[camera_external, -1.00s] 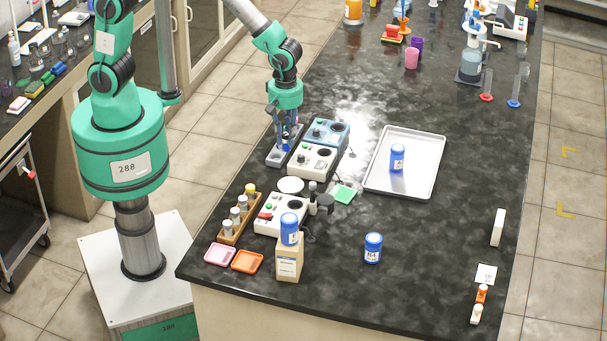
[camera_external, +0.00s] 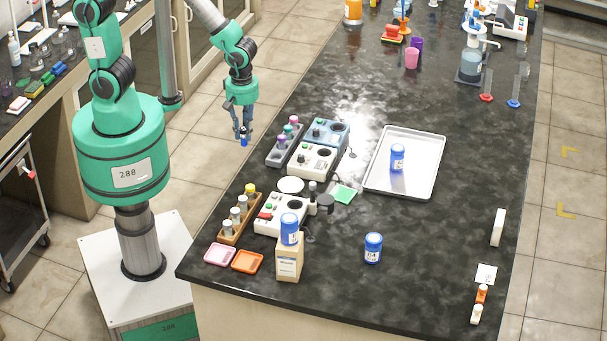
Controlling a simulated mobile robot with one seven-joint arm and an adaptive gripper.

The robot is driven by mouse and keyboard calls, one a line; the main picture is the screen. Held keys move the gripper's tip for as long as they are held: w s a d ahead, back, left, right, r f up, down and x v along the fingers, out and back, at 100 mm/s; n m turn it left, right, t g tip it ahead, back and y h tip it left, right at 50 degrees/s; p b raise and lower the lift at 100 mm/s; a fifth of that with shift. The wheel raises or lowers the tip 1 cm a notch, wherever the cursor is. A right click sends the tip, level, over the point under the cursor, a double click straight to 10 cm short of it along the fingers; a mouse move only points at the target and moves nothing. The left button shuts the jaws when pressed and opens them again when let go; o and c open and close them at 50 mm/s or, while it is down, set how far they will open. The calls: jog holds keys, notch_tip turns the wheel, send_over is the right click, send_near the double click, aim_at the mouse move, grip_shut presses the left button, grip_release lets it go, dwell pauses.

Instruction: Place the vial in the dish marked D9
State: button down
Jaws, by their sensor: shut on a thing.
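My gripper (camera_external: 243,134) hangs to the left of the grey rack, beyond the bench's left edge in the picture, pointing down. It is shut on a small vial (camera_external: 244,142), whose blue part shows below the fingers. Candidate dishes are a pink square dish (camera_external: 220,254) and an orange square dish (camera_external: 247,262) at the front left corner of the bench. A white round dish (camera_external: 290,185) lies farther back. No D9 mark is readable on any of them.
The grey rack (camera_external: 273,157) holds several capped vials. A wooden rack (camera_external: 228,238) stands near the dishes. A metal tray (camera_external: 425,177) lies at right. The front middle is mostly clear.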

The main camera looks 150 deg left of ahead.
jog(key=shift+s+d+f, duration=0.1)
jog(key=shift+s+d, duration=0.1)
jog(key=shift+s, duration=0.1)
jog(key=shift+s+d+f, duration=0.15)
jog(key=shift+d+f, duration=0.05)
jog(key=shift+f, duration=0.1)
notch_tip(320, 180, down, 9)
jog(key=shift+w+a+r, duration=0.1)
jog(key=shift+w+a, duration=0.1)
send_over(291, 191)
jog(key=shift+f+b, duration=0.45)
jog(key=shift+f, duration=0.3)
jog(key=shift+f, duration=1.75)
jog(key=shift+f+b, duration=0.15)
jog(key=shift+b, duration=0.15)
